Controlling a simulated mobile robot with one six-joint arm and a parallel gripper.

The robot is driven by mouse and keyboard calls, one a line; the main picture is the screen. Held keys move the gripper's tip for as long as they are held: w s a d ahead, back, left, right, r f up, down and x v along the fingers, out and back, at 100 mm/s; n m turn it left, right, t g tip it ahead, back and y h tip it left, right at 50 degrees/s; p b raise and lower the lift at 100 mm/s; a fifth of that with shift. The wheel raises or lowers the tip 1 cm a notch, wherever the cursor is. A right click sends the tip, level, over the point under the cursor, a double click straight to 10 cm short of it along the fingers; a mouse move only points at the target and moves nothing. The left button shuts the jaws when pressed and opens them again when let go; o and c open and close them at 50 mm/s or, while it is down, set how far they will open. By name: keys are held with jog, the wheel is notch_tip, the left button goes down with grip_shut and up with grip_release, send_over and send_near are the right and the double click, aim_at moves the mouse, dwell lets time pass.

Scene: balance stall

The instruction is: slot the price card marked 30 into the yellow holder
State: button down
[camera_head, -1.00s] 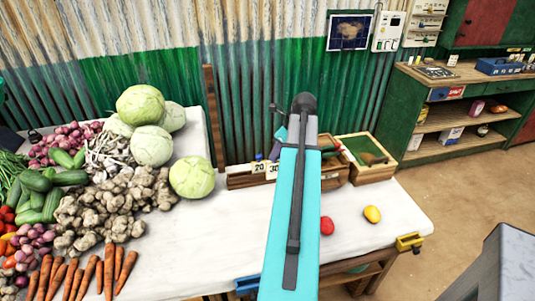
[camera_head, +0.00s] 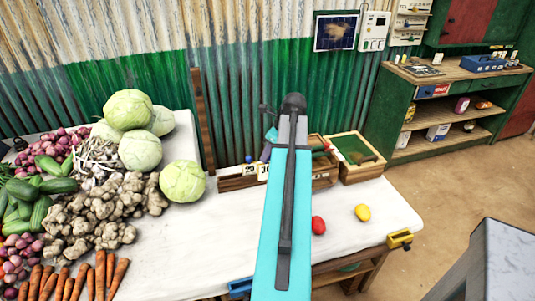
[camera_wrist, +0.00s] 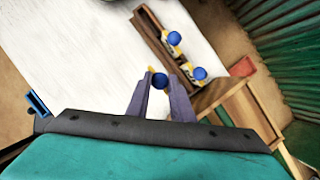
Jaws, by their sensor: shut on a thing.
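The yellow holder (camera_head: 400,239) is clamped to the right front edge of the white table (camera_head: 345,235). A card marked 30 (camera_head: 264,172) shows at the wooden box (camera_head: 234,183), partly behind my arm, beside a card that seems to read 20 (camera_head: 249,169). In the head view my arm hides most of my gripper. In the wrist view my gripper (camera_wrist: 160,88) is shut around the blue knob (camera_wrist: 160,80) of a card, whose number I cannot read.
A blue holder (camera_head: 240,288) is on the front edge. A red ball-like item (camera_head: 318,225) and a yellow one (camera_head: 362,212) lie right of my arm. A green-lined crate (camera_head: 357,158) stands behind them. Vegetables and cabbages (camera_head: 182,181) fill the left side. The front middle tabletop is clear.

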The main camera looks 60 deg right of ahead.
jog(key=shift+r+p, duration=1.45)
jog(key=shift+r, duration=0.05)
jog(key=shift+w, duration=0.1)
